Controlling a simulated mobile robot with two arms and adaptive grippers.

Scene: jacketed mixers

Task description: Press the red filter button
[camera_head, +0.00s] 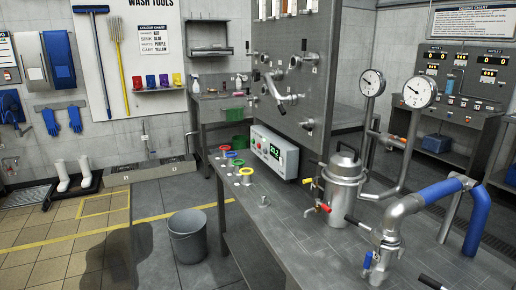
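Neither of my grippers is in view. No button in view can be made out for certain as the red filter button. A grey control box (273,151) with a lit green display (274,152) stands on the metal bench, against the tall grey panel. Small coloured controls show on its front, left of the display, too small to read. A control console (460,82) at the back right has lit displays and small buttons, also too small to tell apart.
A steel vessel (341,186) with red and yellow valve handles, two gauges (419,92) and blue-sleeved piping (478,222) fill the right of the bench (290,225). Coloured rings (238,162) lie at its left end. A grey bucket (188,238) stands on the floor, with free floor around it.

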